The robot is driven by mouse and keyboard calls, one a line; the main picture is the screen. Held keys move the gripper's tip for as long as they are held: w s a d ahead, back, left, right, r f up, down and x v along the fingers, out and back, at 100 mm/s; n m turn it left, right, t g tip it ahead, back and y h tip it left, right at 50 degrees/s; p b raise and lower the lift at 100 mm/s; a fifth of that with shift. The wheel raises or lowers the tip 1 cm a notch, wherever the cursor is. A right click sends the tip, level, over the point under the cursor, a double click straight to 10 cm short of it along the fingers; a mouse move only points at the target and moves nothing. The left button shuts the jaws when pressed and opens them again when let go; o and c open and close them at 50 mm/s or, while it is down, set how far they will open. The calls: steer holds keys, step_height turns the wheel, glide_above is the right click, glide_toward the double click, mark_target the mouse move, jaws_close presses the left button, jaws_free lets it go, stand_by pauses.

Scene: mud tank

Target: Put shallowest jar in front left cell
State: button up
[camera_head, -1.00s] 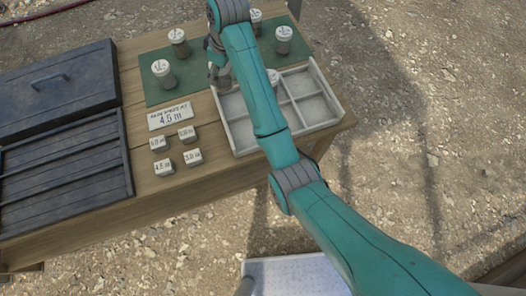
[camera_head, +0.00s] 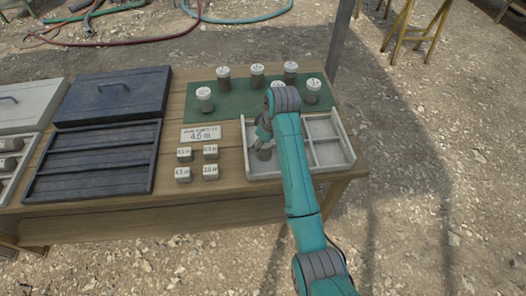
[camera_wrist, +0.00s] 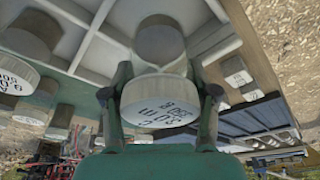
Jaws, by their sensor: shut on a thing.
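My gripper (camera_head: 264,142) is shut on a jar with a dark grey body (camera_head: 264,154), over the left side of the pale divided tray (camera_head: 350,158). The jar's body appears at or in the front left cell; whether it touches the floor I cannot tell. In the wrist view, my two fingers (camera_wrist: 161,105) flank its white lid (camera_wrist: 160,98), whose lettering seems to include 3.0 m. Its grey body (camera_wrist: 160,43) shows beyond the lid. Several white-lidded jars, including one at the left (camera_head: 205,99) and one at the right (camera_head: 313,89), stand on the green mat (camera_head: 238,108).
A dark slatted tray (camera_head: 95,160) and a dark lidded box (camera_head: 112,95) occupy the table's left. My arm hides part of the tray.

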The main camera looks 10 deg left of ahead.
mark_target(262, 150)
steer(key=shift+f, duration=1.85)
steer(key=o, duration=1.5)
steer(key=shift+f, duration=0.15)
steer(key=shift+c, duration=0.2)
